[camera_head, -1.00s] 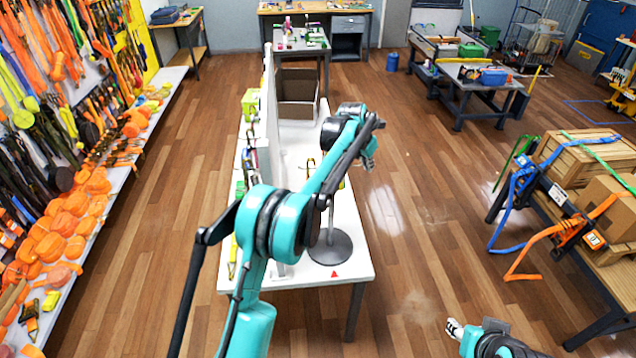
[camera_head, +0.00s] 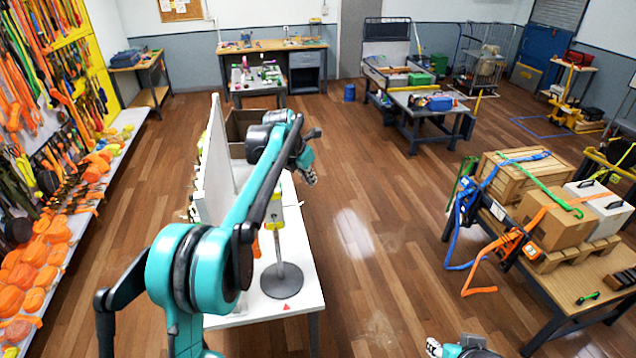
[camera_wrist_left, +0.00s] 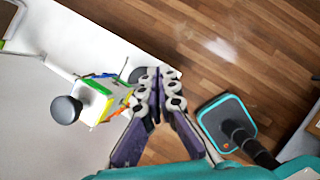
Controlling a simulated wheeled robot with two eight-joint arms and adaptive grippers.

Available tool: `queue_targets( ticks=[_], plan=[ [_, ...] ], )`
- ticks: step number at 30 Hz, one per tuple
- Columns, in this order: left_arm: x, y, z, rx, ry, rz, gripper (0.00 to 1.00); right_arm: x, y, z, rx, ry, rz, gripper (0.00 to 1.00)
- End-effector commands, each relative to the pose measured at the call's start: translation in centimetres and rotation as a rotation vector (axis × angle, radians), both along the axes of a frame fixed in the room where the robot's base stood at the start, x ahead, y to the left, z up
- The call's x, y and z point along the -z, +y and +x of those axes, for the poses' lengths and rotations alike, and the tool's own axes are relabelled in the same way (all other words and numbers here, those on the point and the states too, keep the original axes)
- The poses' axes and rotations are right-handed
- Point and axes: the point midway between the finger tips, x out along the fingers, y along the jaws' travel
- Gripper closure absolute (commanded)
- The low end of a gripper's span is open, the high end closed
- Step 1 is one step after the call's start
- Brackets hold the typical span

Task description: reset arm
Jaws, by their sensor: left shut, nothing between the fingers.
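My left arm reaches over the white table in the head view. My left gripper (camera_head: 311,178) is over the table's right edge, beyond the post stand (camera_head: 282,279). In the left wrist view its fingers (camera_wrist_left: 157,76) meet at the tips, with nothing between them. A white, green and yellow box-like piece (camera_wrist_left: 97,98) with a dark knob shows left of the fingers there, apart from them. My right gripper (camera_head: 433,347) shows only at the bottom edge of the head view, and its finger opening is too small to judge.
The white table (camera_head: 306,252) carries an upright white panel (camera_head: 214,165) and an open cardboard box (camera_head: 238,132). A bench with a wooden crate (camera_head: 520,178), cartons and straps stands at right. A wall of orange straps is at left. The floor between is clear.

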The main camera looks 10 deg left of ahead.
Motion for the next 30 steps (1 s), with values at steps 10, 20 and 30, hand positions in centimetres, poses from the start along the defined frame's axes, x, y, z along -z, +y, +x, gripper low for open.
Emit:
queue_targets(
  ticks=[10,20,30],
  plan=[
    [1.7,-0.2,-4.7,0.257,-0.067,0.142,1.00,4.4,0.0,0.0,0.000,0.000,0.000,0.60],
    [12.4,-1.7,-19.7,1.099,-0.238,0.639,1.00,16.8,0.0,0.0,0.000,0.000,0.000,0.60],
    [30.0,-2.0,-34.8,1.964,-0.310,1.168,1.00,28.5,0.1,0.0,0.000,0.000,0.000,0.60]
  ],
)
